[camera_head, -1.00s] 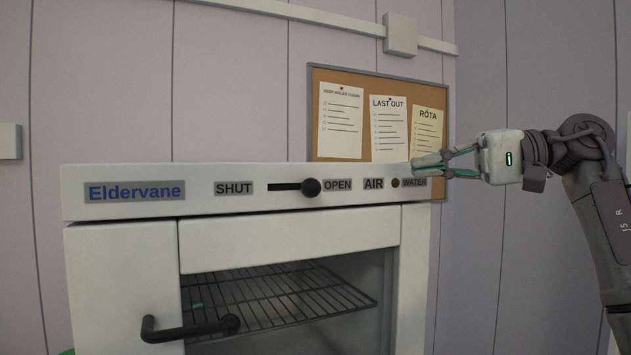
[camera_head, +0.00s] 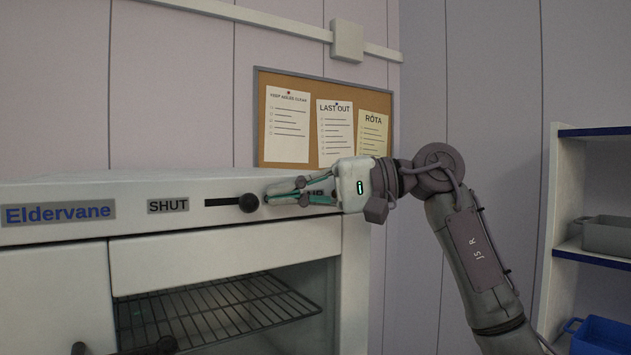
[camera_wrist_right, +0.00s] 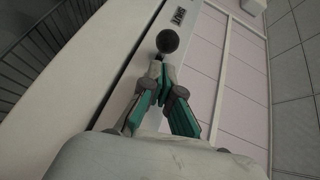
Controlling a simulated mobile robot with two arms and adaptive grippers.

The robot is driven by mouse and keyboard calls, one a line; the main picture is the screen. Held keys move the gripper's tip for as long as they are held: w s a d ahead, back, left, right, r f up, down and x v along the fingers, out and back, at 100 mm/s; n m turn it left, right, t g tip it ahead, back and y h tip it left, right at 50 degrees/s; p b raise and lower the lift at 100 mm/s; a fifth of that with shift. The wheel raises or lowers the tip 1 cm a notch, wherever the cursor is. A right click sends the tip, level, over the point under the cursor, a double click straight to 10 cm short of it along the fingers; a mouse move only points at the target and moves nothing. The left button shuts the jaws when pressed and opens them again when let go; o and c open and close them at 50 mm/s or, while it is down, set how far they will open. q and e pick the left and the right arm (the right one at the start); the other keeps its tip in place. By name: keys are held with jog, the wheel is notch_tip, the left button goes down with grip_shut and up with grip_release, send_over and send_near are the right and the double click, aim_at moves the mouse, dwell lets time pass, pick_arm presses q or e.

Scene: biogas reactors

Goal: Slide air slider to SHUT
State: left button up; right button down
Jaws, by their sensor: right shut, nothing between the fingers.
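The air slider is a black round knob (camera_head: 249,203) at the right end of a dark horizontal slot on the white front panel (camera_head: 130,210). The SHUT label (camera_head: 168,205) is left of the slot. My right gripper (camera_head: 302,190) is shut and empty, its fingertips pointing left, close to the right side of the knob. In the right wrist view the knob (camera_wrist_right: 167,41) is just beyond the fingertips (camera_wrist_right: 160,68); I cannot tell whether they touch it. The gripper covers the OPEN, AIR and WATER labels. My left gripper is not in view.
The oven-like Eldervane unit has a glass door with a wire rack (camera_head: 215,308) behind it and a dark handle (camera_head: 150,346) below. A notice board (camera_head: 258,120) is on the wall behind. Shelves with bins (camera_head: 605,236) stand at the right.

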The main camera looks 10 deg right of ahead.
aim_at(252, 197)
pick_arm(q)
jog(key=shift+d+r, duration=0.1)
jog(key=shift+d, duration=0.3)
pick_arm(e)
jog(key=shift+s+a+f, duration=0.1)
jog(key=shift+s+a, duration=0.3)
jog(key=shift+a, duration=0.05)
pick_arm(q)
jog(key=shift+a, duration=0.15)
pick_arm(e)
jog(key=a, duration=0.1)
jog(key=s+a, duration=0.1)
jog(key=a, duration=0.2)
jog(key=shift+s+a+b, duration=0.15)
jog(key=shift+s+b, duration=0.15)
jog(key=shift+b, duration=0.05)
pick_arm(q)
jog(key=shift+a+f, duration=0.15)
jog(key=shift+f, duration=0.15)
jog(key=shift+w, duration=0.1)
